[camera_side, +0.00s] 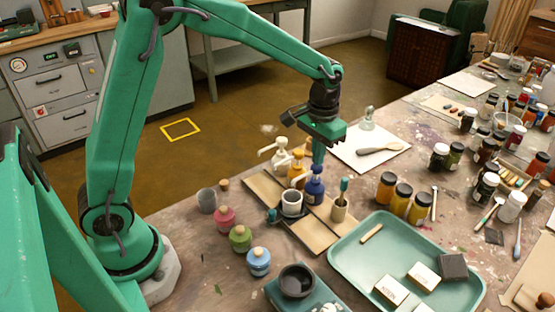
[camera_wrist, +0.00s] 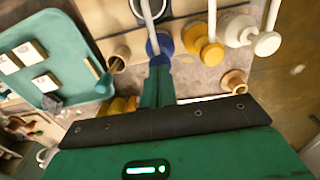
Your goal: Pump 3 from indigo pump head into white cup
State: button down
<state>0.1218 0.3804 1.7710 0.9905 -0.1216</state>
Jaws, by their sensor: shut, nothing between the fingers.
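The indigo pump bottle (camera_side: 315,190) stands upright on the table, with its dark blue pump head (camera_side: 317,171) on top. The white cup (camera_side: 291,203) stands just left of it, with dark contents or a dark interior showing. My gripper (camera_side: 319,160) is shut and empty, pointing down right over the indigo pump head. Its tips look to be at or just above the head; I cannot tell if they touch. In the wrist view, the shut fingers (camera_wrist: 158,70) reach to the blue pump head (camera_wrist: 160,43) and partly hide it.
A yellow pump bottle (camera_side: 297,163) and a white pump bottle (camera_side: 280,155) stand close behind. A brush pot (camera_side: 339,209) stands close right of the indigo bottle. A green tray (camera_side: 355,275) lies in front right. Small pink, green and blue jars (camera_side: 258,262) stand front left.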

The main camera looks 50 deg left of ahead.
jog(key=shift+f, duration=1.1)
jog(key=shift+r, duration=1.55)
jog(key=shift+f, duration=1.4)
jog(key=shift+r, duration=1.4)
jog(key=shift+f, duration=1.55)
jog(key=shift+r, duration=1.55)
